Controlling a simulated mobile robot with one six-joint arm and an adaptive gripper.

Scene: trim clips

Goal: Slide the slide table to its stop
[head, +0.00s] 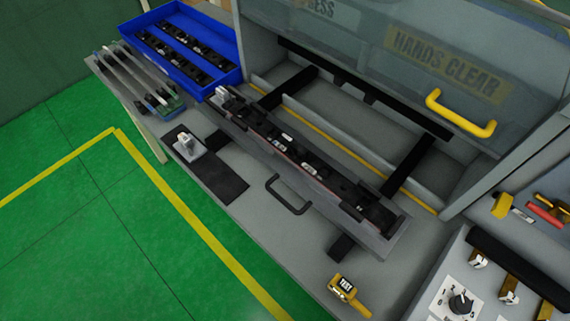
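The slide table (388,243) is a long grey plate lying diagonally across the bench, outside the press opening. A dark trim strip (310,160) with several small light clips lies along it. A black U-shaped handle (289,208) shows at its front side, near the middle. Two dark rails (405,165) run from the slide table back into the press (340,115), whose inside is empty where I can see it. My gripper is not in view, and nothing touches the handle.
A clear guard panel with a yellow handle (460,115) is raised above the opening. A blue bin (215,77) of dark parts stands at the back left. A yellow TEST device (345,288) lies near the bench front. A control panel (480,290) is at the lower right.

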